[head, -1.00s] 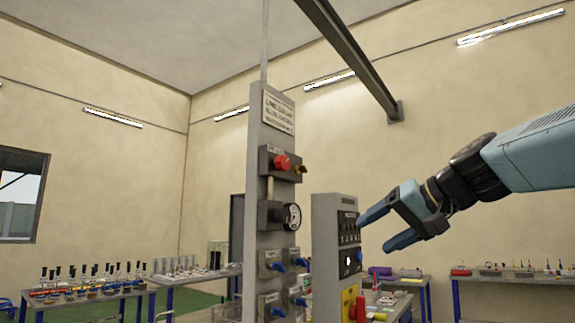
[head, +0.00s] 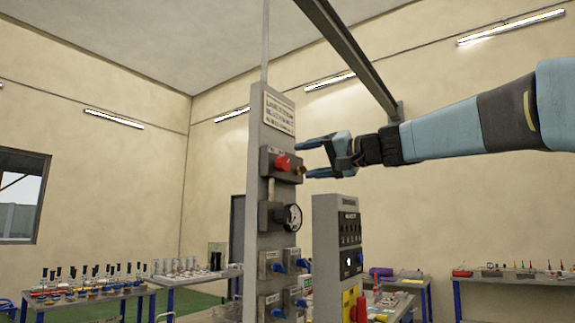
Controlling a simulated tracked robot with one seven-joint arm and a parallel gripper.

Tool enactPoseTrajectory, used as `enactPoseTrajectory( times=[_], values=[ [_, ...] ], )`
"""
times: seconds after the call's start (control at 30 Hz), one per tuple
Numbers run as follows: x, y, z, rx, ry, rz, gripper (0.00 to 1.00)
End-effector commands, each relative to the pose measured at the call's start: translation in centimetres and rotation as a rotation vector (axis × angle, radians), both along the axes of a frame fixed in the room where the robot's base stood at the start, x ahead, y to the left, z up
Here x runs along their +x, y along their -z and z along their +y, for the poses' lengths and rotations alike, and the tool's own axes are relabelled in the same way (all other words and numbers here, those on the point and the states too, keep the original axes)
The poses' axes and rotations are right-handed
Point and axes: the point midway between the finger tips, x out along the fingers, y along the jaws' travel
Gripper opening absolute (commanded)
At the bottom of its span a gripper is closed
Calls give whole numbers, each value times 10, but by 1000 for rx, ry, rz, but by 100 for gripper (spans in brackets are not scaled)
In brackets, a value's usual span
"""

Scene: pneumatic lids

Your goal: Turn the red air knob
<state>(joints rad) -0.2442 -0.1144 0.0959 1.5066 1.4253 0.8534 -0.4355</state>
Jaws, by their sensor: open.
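The red air knob (head: 283,162) sits on a dark box near the top of a tall grey panel (head: 255,200), in the middle of the head view. My gripper (head: 304,159) is just right of the knob, with its two blue fingers pointing left toward the panel. The fingers are spread apart, one above the other, with nothing between them that I can make out. Whether the fingertips touch the box, I cannot tell.
A small brass-coloured part (head: 299,170) sits beside the knob. A round gauge (head: 293,217) is below, with several blue-handled valves (head: 279,266) under it. A grey control box (head: 338,215) stands to the right, below my arm. Tables with parts (head: 85,291) line the walls.

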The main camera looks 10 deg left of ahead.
Motion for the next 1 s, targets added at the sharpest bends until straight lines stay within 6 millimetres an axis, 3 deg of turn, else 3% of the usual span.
enactPoseTrajectory(
  times=[0.2, 0.4, 0.83, 1.0],
  values=[
    [14, 1, 35, -1, -2, 0, 68],
    [23, 1, 54, -2, 0, 0, 68],
    [25, 0, 60, -1, 2, -1, 68],
    [25, 0, 60, -1, 2, -1, 52]
  ],
)
